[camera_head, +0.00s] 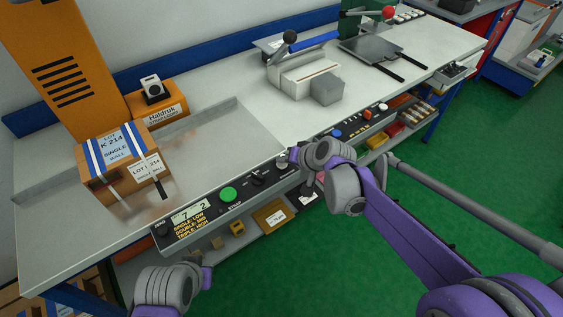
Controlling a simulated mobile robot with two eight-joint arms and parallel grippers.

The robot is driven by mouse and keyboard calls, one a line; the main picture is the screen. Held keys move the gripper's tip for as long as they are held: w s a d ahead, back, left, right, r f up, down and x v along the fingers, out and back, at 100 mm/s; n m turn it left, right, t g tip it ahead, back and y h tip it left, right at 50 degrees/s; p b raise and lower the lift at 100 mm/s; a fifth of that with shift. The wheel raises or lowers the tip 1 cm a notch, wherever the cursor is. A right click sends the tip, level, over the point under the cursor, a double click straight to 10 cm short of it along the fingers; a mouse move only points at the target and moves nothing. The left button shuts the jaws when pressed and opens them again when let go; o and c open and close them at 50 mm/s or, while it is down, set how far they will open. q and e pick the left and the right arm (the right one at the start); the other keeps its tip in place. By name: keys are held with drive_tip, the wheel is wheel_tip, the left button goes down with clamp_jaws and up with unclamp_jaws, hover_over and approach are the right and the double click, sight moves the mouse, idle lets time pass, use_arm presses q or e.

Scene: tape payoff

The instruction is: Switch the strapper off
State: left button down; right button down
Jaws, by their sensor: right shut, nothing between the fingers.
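The strapper's control panel (205,220) runs along the front edge of the bench. It carries a lit display reading 7 and 2, a green button (228,194) above the word STRAP, and dark knobs (257,179). A rounded grey knob (281,163) sits near the panel's right end. My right gripper (292,157) is shut and empty, right beside this grey knob; I cannot tell whether they touch. My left gripper (206,276) is low in front of the panel, apart from it. Its fingers are mostly hidden.
A strapped box (118,150) stands on the strapper's metal top, by the orange column (60,70). A lever sealer (300,75), a grey block (326,89) and a red-knobbed press (370,50) stand further right. A shelf with small boxes (271,215) lies below the panel.

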sight(284, 166)
drive_tip(key=shift+f, duration=0.25)
drive_tip(key=shift+r, duration=0.1)
idle(0.3)
drive_tip(key=shift+r+p, duration=0.4)
drive_tip(key=shift+r, duration=0.25)
drive_tip(key=shift+r, duration=0.1)
wheel_tip(284, 166, up, 6)
drive_tip(key=p, duration=0.4)
idle(0.4)
